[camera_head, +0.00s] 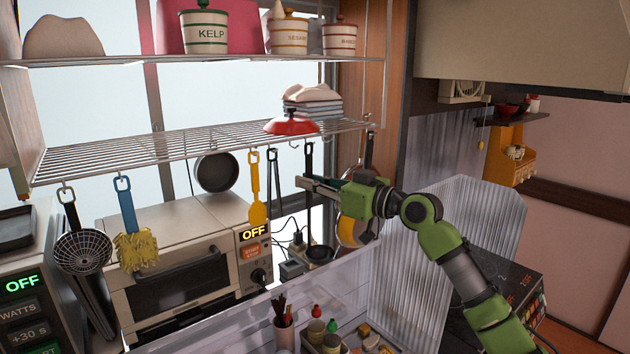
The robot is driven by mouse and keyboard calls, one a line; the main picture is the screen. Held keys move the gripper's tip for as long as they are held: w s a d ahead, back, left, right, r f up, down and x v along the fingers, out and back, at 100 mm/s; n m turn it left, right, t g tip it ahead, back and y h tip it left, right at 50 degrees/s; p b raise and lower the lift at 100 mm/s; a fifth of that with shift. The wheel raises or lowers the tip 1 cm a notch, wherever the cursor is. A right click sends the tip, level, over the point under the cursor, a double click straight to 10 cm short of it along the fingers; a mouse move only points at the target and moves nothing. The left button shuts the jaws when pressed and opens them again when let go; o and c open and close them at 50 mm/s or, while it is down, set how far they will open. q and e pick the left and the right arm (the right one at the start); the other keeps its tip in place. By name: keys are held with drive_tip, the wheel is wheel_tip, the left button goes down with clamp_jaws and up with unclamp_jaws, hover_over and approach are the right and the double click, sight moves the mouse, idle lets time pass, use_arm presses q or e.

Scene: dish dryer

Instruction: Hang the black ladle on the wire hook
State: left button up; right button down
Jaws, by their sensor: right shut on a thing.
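The black ladle (308,160) hangs upright below the front edge of the wire rack, with its dark round bowl (320,254) at the bottom. My right gripper (305,183) comes in from the right and is shut on the ladle's handle, below its top loop. The loop is close under the rack edge. A small wire hook (293,145) shows just left of the loop. I cannot tell whether any hook passes through the loop. My left gripper is not in view.
The wire rack (110,158) also carries a strainer (82,250), a yellow-tufted brush (135,250), a yellow spatula (257,205) and a black-handled utensil (272,170) close left of the ladle. A pan hangs right, behind my gripper. A toaster oven (175,240) stands below.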

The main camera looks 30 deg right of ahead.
drive_tip(key=shift+w+a+r, duration=0.1)
drive_tip(key=shift+w+r, duration=0.05)
drive_tip(key=shift+w, duration=0.2)
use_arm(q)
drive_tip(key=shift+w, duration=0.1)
use_arm(e)
drive_tip(key=shift+w+a+f, duration=0.1)
drive_tip(key=shift+w+f, duration=0.2)
drive_tip(key=shift+w, duration=0.6)
drive_tip(key=shift+w+a+f, duration=0.15)
drive_tip(key=shift+w+f, duration=0.15)
drive_tip(key=shift+w, duration=0.55)
drive_tip(key=shift+w+a+f, duration=0.1)
drive_tip(key=shift+w+f, duration=0.2)
drive_tip(key=shift+w, duration=0.6)
drive_tip(key=c, duration=2)
unclamp_jaws()
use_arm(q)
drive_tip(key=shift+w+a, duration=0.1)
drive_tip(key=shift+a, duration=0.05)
